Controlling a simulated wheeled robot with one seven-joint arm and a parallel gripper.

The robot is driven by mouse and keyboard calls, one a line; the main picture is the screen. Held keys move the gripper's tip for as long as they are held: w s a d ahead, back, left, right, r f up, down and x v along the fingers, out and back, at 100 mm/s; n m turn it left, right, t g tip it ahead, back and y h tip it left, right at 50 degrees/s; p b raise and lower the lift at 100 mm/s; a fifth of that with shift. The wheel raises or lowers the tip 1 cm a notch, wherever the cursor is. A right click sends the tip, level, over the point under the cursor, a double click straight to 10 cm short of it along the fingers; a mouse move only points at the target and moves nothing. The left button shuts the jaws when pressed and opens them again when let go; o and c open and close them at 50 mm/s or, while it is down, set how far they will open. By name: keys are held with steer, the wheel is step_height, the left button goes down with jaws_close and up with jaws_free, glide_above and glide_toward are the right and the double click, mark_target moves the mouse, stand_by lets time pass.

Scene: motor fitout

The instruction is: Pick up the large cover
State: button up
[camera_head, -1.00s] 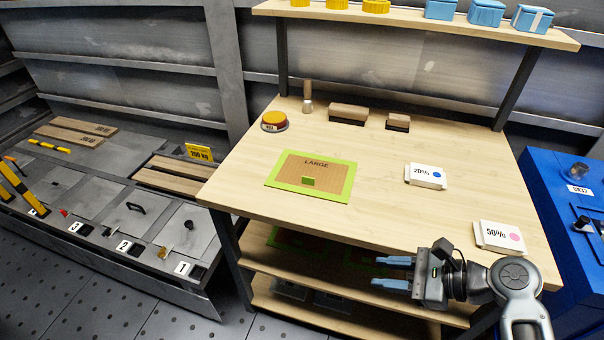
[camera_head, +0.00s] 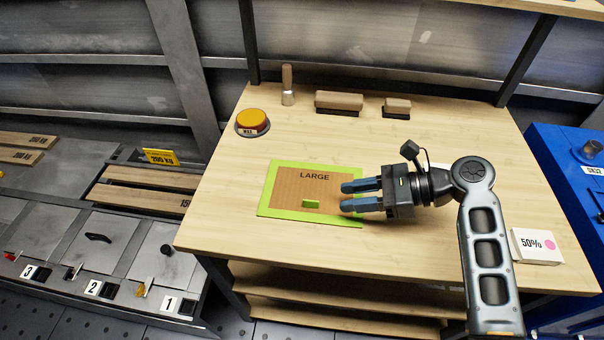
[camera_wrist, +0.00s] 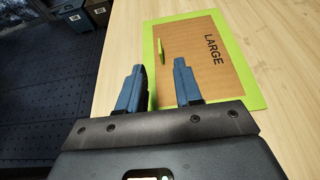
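The large cover (camera_head: 290,188) is a flat brown panel marked "LARGE" with a bright green border and a small green handle (camera_head: 311,204). It lies flat on the wooden table. It also shows in the wrist view (camera_wrist: 208,52), ahead of the fingers, with its handle (camera_wrist: 161,50) standing up. My gripper (camera_head: 345,196) is at the right edge of the cover, its blue fingers pointing left towards the handle. In the wrist view the fingers (camera_wrist: 160,70) are apart with nothing between them. The handle is beyond the fingertips.
A yellow button (camera_head: 252,121), a wooden-handled tool (camera_head: 288,85) and two brushes (camera_head: 339,101) (camera_head: 397,107) stand at the back of the wooden table (camera_head: 225,222). A "50%" box (camera_head: 535,246) is at the right. Another box is mostly hidden behind my arm.

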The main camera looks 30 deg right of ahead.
mark_target(313, 187)
steer(key=shift+x, duration=3.9)
steer(key=shift+c, duration=0.4)
jaws_close()
